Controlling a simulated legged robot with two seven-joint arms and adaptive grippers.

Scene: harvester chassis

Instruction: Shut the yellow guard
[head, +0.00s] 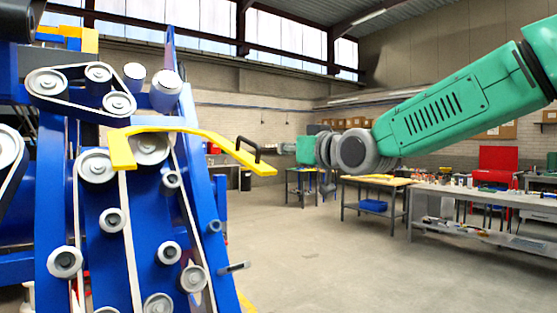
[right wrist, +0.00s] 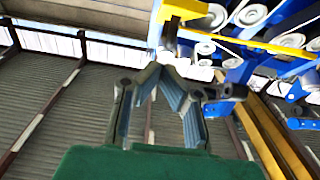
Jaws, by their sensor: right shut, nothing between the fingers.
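The yellow guard (head: 190,135) is a bent yellow bar that sticks out to the right from the blue harvester chassis (head: 60,200), across the front of the pulleys. A black handle (head: 248,152) stands at its free right end. My right gripper (head: 274,147) is just right of that handle, small and partly lost against the background. In the right wrist view its fingertips (right wrist: 166,58) come together with nothing between them. The yellow guard's end (right wrist: 183,11) shows just beyond the tips; whether they touch the handle I cannot tell. My left gripper is not in view.
Grey pulleys (head: 112,220) and belts cover the chassis face. A small lever (head: 235,267) juts from its right edge. Workbenches (head: 470,198) with tools and a table with a blue bin (head: 373,206) stand behind at the right. The floor (head: 320,260) between is clear.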

